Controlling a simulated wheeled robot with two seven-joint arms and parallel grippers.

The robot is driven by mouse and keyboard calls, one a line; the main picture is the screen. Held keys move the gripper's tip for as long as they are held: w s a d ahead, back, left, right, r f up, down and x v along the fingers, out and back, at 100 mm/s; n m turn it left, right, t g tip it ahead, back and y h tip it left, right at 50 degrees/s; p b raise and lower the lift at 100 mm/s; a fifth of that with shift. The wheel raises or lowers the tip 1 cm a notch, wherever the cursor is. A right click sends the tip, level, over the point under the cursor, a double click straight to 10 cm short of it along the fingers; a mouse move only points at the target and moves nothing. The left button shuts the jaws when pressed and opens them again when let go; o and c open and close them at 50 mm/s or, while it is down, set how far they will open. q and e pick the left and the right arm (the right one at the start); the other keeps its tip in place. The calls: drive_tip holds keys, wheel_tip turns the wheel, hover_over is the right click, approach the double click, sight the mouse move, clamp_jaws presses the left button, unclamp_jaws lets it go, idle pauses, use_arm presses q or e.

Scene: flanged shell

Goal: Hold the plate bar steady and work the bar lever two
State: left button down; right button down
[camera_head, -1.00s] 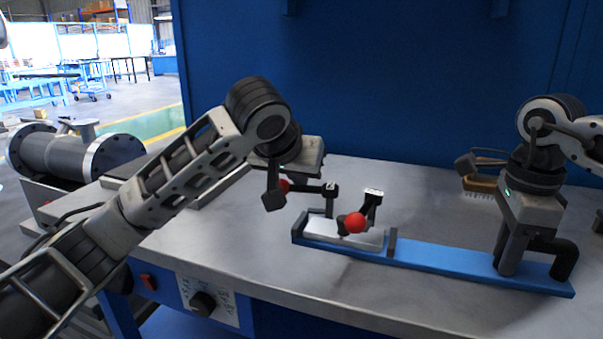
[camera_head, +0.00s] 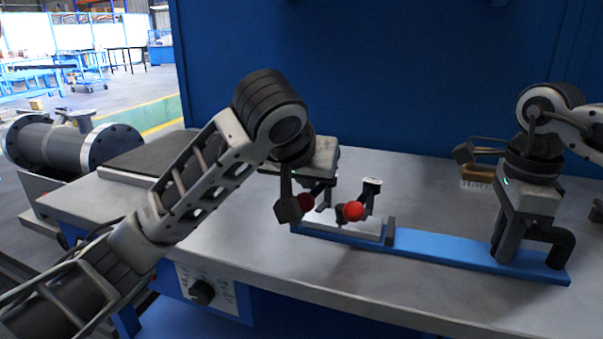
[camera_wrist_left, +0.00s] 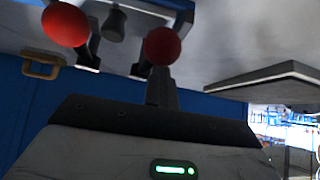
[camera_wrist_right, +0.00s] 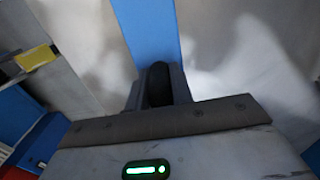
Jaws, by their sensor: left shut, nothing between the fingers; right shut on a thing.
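The plate bar is a long blue bar (camera_head: 445,246) on the bench, with a pale block (camera_head: 345,227) at its left part. Two levers with red ball ends stand there: the left ball (camera_head: 304,204) and the right ball (camera_head: 354,211). My left gripper (camera_head: 287,210) is shut and empty, its fingers beside the left ball. In the left wrist view that ball (camera_wrist_left: 163,46) sits at the fingertips; contact is unclear. The other ball (camera_wrist_left: 65,25) is apart. My right gripper (camera_head: 505,252) is shut on the black handle (camera_head: 564,252), also visible between the fingers in the right wrist view (camera_wrist_right: 158,84).
A brush (camera_head: 478,175) lies on the bench behind the bar. A dark flat plate (camera_head: 150,158) lies at the bench's left. A blue panel (camera_head: 380,70) closes off the back. The bench front between the arms is clear.

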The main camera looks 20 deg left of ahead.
use_arm(q)
drive_tip(key=shift+s+d+n+y, duration=0.15)
drive_tip(key=shift+d+n+y, duration=0.4)
drive_tip(key=shift+n+y, duration=0.5)
drive_tip(key=shift+d, duration=0.2)
use_arm(e)
drive_tip(key=shift+a, duration=0.1)
use_arm(q)
drive_tip(key=shift+s+d, duration=0.1)
drive_tip(key=shift+d, duration=0.05)
use_arm(e)
drive_tip(key=shift+a, duration=0.15)
use_arm(q)
drive_tip(key=shift+a+r, duration=0.15)
drive_tip(key=shift+a, duration=0.35)
use_arm(e)
drive_tip(key=shift+d, duration=0.35)
use_arm(q)
wheel_tip(320, 180, up, 8)
drive_tip(key=d, duration=0.2)
drive_tip(key=shift+s+d+n, duration=0.15)
drive_tip(key=shift+d+n, duration=0.2)
drive_tip(key=shift+d, duration=0.05)
